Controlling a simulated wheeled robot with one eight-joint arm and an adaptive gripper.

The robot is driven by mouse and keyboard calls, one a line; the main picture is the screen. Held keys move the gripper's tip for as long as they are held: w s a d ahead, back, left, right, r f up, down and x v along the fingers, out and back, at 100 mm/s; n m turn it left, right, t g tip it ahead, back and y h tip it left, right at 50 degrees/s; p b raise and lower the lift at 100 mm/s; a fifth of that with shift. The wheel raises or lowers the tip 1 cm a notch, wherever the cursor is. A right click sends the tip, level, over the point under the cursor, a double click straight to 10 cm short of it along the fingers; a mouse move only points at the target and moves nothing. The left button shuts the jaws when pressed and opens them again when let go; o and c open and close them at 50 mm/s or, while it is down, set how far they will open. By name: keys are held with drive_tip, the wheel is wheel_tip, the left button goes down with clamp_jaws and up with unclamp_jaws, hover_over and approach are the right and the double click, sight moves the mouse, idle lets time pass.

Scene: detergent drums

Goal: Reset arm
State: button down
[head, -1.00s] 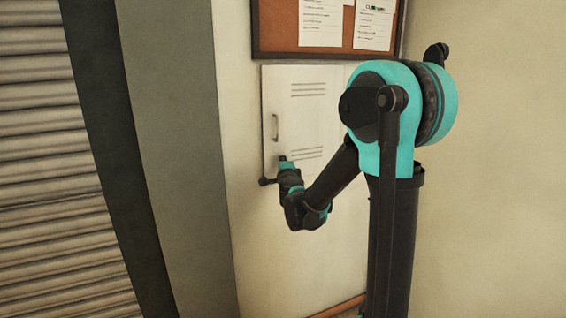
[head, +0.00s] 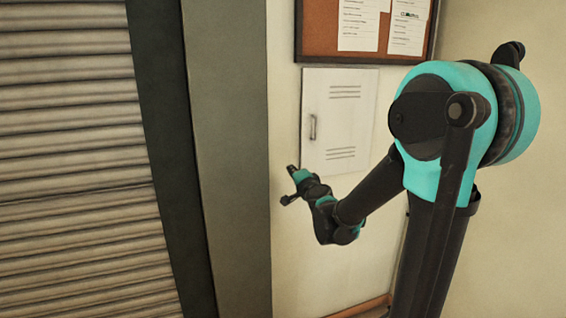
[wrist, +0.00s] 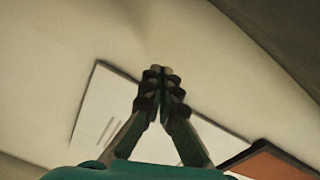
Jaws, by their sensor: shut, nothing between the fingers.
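My gripper (head: 288,183) shows in the head view at the end of my bent arm, to the lower left of a closed white cabinet door. In the wrist view my gripper (wrist: 161,72) has its two fingertips together with nothing between them. The white wall cabinet (head: 339,112) has a vertical handle on its left side and vent slots. It also shows in the wrist view (wrist: 95,112), partly behind the fingers.
A cork board (head: 312,35) with papers hangs above the cabinet; its corner shows in the wrist view (wrist: 270,162). A slatted roller shutter (head: 70,170) and a dark frame (head: 178,170) stand at the left. The wall below the cabinet is bare.

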drive_tip(key=s+d+f+n+g, duration=0.3)
drive_tip(key=s+f+n+g, duration=0.5)
drive_tip(key=s+f, duration=0.7)
drive_tip(key=s+d+f+n+g+h, duration=0.1)
drive_tip(key=s+d+f+g+h, duration=0.1)
drive_tip(key=s+d+f, duration=0.3)
drive_tip(key=s+d+f+n+g+h, duration=0.1)
drive_tip(key=s+d+f, duration=0.4)
drive_tip(key=s, duration=0.7)
drive_tip(key=shift+s+d+n+g+h, duration=0.2)
drive_tip(key=shift+d+n+g+h, duration=0.2)
drive_tip(key=shift+d+g+h, duration=0.55)
drive_tip(key=shift+a, duration=0.1)
